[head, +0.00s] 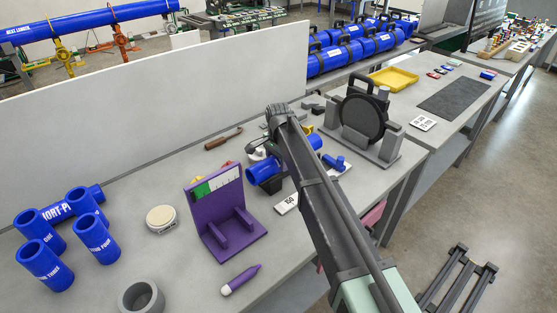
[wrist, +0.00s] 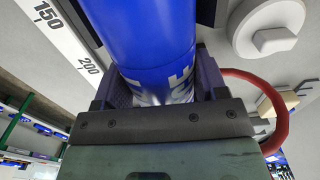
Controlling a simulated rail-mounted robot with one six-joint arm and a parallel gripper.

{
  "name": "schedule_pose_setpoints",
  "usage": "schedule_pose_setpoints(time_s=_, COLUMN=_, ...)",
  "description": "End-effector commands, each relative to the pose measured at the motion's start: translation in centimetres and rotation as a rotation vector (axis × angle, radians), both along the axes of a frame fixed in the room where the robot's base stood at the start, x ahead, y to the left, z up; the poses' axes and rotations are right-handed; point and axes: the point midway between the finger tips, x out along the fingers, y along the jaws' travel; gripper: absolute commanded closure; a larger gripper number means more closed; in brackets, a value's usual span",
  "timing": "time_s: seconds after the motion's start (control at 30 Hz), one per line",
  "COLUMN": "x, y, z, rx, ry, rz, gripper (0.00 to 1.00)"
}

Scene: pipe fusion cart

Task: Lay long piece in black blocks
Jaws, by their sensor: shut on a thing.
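The long piece is a blue pipe with white lettering. In the head view its near open end (head: 264,172) shows left of my arm, and more blue shows right of the arm. In the wrist view the pipe (wrist: 145,35) runs up between the fingers of my gripper (wrist: 160,85), which is shut on it. My arm hides the pipe's middle and most of the gripper in the head view. A dark block (head: 278,187) shows just under the pipe near its left end. I cannot tell whether the pipe touches it.
A white ruler strip marked 150 (head: 287,203) lies beside the pipe. A purple stand (head: 225,220) is in front of it. Short blue pipes (head: 95,238) stand at left. A black round tool (head: 362,115) stands behind at right. A blue fitting (head: 337,163) lies nearby.

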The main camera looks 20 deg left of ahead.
Motion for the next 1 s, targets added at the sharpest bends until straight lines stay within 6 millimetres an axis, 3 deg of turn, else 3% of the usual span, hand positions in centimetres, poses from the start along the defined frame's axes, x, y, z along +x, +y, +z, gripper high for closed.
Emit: schedule_pose_setpoints(time_s=1.0, x=0.0, y=0.0, z=-1.07, rx=0.0, ry=0.0, rz=0.0, gripper=0.69)
